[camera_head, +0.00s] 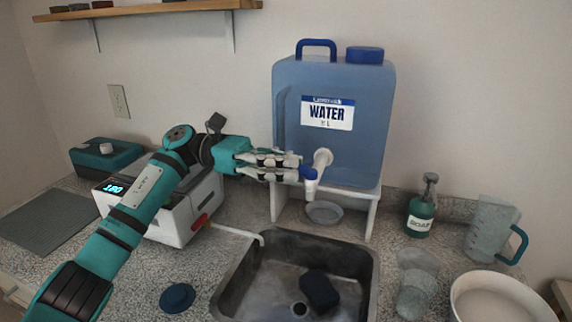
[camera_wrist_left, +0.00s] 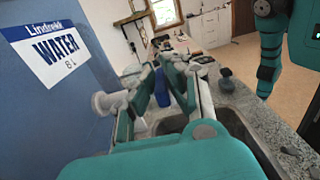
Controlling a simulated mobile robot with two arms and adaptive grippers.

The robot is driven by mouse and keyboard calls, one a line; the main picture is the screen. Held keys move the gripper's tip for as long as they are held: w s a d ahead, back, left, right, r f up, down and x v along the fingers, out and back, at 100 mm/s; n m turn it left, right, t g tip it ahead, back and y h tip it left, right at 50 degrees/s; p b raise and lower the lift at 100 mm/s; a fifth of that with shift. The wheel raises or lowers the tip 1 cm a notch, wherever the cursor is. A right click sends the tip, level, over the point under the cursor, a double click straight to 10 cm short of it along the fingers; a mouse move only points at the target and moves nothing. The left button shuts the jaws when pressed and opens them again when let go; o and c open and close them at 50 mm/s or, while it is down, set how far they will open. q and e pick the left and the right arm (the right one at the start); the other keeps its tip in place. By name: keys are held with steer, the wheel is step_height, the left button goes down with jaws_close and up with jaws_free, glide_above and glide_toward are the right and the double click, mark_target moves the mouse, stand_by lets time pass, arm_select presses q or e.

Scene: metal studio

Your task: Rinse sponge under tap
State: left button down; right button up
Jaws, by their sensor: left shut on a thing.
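The water container (camera_head: 335,105) is a blue jug with a white label on a white stand. Its white tap (camera_head: 321,160) has a blue tap lever (camera_head: 310,172), also between the fingers in the left wrist view (camera_wrist_left: 162,90). My left gripper (camera_head: 300,168) reaches in from the left and is shut on the tap lever. A dark sponge (camera_head: 319,291) lies in the metal sink (camera_head: 262,275), below and in front of the tap, beside the drain. I see no clear water stream. My right gripper does not show.
A small round dish (camera_head: 324,212) sits under the tap. A soap bottle (camera_head: 422,208), a clear jug (camera_head: 492,232) and a white bowl (camera_head: 500,300) stand right of the sink. A white device with a display (camera_head: 165,205) stands left, under my left arm.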

arm_select(q)
steer(key=c, duration=1.4)
jaws_free()
steer(key=shift+o, duration=0.2)
steer(key=v, duration=1.2)
